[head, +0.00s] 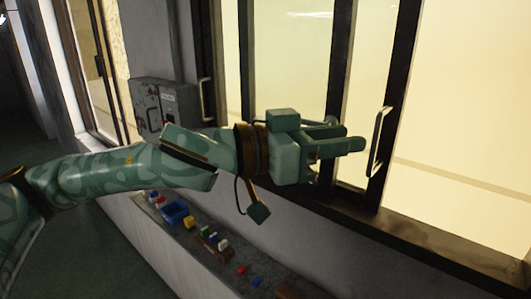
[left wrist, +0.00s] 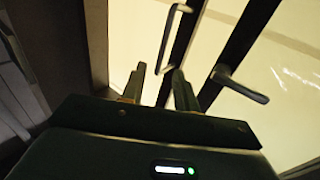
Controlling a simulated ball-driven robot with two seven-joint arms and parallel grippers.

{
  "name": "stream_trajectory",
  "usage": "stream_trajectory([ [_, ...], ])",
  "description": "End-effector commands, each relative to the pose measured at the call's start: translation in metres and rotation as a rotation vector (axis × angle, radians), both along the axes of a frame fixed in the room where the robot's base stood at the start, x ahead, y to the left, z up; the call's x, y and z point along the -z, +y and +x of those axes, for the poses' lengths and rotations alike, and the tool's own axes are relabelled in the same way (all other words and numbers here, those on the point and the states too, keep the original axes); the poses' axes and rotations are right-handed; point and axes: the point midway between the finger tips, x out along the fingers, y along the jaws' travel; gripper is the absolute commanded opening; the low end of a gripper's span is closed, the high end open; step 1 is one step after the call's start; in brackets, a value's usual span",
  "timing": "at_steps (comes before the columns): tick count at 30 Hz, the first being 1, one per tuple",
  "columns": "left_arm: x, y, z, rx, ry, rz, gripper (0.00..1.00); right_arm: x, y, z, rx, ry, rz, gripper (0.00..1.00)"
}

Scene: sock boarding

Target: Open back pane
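A window with dark-framed panes fills the right side of the head view. One dark upright (head: 394,105) carries a pale bar handle (head: 379,140). Another bar handle (head: 203,100) is on the dark frame at the left. I cannot tell which pane is the back one. My left gripper (head: 352,138) is in front of the glass, its fingers pointing right, just left of the right-hand handle. In the left wrist view its fingers (left wrist: 158,80) are apart with nothing between them. Two handles show beyond them, one upright (left wrist: 167,40) and one slanted (left wrist: 240,86). My right gripper is out of view.
A grey box (head: 165,100) is mounted on the wall left of the window. Another window (head: 98,60) is at the far left.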

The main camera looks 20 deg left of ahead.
Motion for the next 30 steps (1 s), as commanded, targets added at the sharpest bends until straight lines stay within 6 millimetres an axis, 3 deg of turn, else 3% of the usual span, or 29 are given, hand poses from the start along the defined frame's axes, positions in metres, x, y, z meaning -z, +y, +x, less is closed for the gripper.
stream_trajectory([
  [3, 0.003, 0.03, -0.022, -0.006, -0.002, 0.001, 0.3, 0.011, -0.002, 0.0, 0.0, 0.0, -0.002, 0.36],
  [9, 0.003, 0.069, -0.053, -0.006, -0.004, 0.002, 0.3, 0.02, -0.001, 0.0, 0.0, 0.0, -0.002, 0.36],
  [12, 0.006, 0.076, -0.058, -0.004, -0.004, 0.003, 0.3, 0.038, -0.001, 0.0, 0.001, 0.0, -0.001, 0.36],
  [16, 0.004, 0.082, -0.064, -0.003, -0.002, 0.002, 0.3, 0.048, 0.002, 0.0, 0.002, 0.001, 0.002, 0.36],
  [30, 0.0, 0.085, -0.067, 0.0, -0.001, -0.001, 0.3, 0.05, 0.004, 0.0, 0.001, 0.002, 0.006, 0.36],
])
